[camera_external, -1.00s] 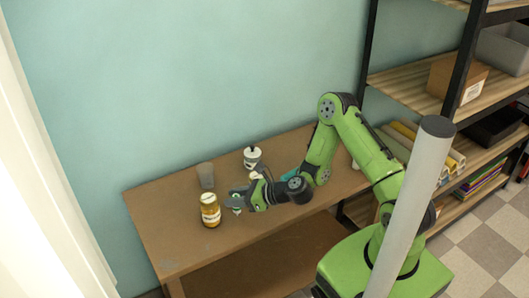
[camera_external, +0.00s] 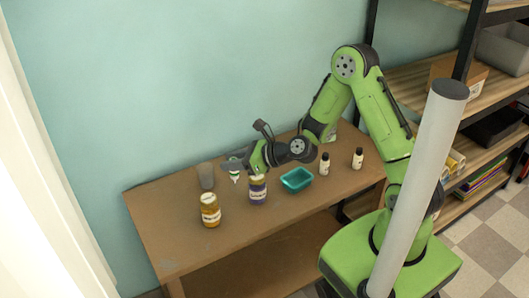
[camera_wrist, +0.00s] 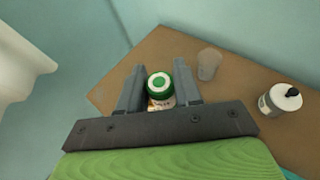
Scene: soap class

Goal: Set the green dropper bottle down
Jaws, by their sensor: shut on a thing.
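The green dropper bottle (camera_wrist: 158,84) has a green cap and a pale label. It sits between the two fingers of my gripper (camera_wrist: 159,88) in the wrist view, and the fingers are shut on it. In the external view my gripper (camera_external: 236,164) holds the bottle (camera_external: 235,177) upright, behind the amber jar and left of the purple jar. It appears to be above the wooden table (camera_external: 175,240). Any gap under its base is hard to judge.
A white pump bottle (camera_wrist: 279,99) shows in the wrist view. The table's front left is clear.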

